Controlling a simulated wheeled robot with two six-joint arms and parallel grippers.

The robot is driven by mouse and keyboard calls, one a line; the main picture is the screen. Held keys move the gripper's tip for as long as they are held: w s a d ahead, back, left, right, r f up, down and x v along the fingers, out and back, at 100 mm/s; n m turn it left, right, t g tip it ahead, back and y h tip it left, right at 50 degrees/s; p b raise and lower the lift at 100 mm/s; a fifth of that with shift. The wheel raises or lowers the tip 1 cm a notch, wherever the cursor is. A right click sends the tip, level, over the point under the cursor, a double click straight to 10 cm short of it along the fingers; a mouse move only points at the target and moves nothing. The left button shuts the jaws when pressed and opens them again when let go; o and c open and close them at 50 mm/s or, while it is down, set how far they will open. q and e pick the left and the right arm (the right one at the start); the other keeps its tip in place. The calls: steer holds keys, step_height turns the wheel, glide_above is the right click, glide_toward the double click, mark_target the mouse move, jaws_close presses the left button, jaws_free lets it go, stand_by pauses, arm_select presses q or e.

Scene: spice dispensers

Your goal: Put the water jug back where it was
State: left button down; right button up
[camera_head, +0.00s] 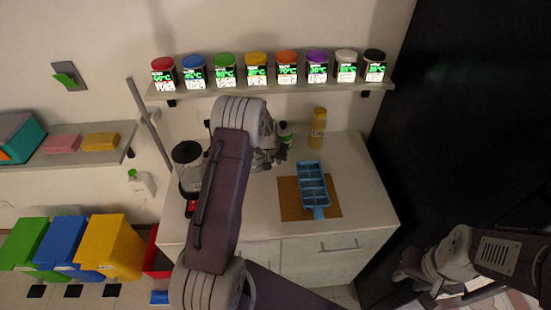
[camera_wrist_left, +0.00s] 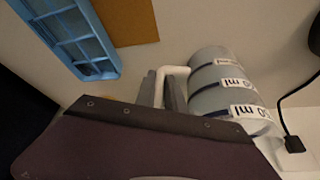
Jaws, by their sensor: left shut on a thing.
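The water jug (camera_wrist_left: 222,88) shows in the left wrist view as a grey, banded cylinder with "ml" labels and a pale handle. My left gripper (camera_wrist_left: 168,92) is shut on the jug's handle. In the head view my left gripper (camera_head: 268,156) is over the back of the counter, and my arm hides most or all of the jug. I cannot tell whether the jug touches the counter. My right gripper (camera_head: 415,274) is low at the right, away from the counter; its jaws are unclear.
A blue ice tray (camera_head: 313,184) lies on a brown board (camera_head: 289,197), right of my left gripper. A yellow bottle (camera_head: 317,128) stands at the back. A blender (camera_head: 187,165) is left of my arm. A shelf (camera_head: 300,88) with several lit spice dispensers hangs above. A black cord shows in the wrist view.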

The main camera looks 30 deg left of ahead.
arm_select(q)
steer(key=shift+f, duration=0.15)
steer(key=c, duration=1.4)
jaws_free()
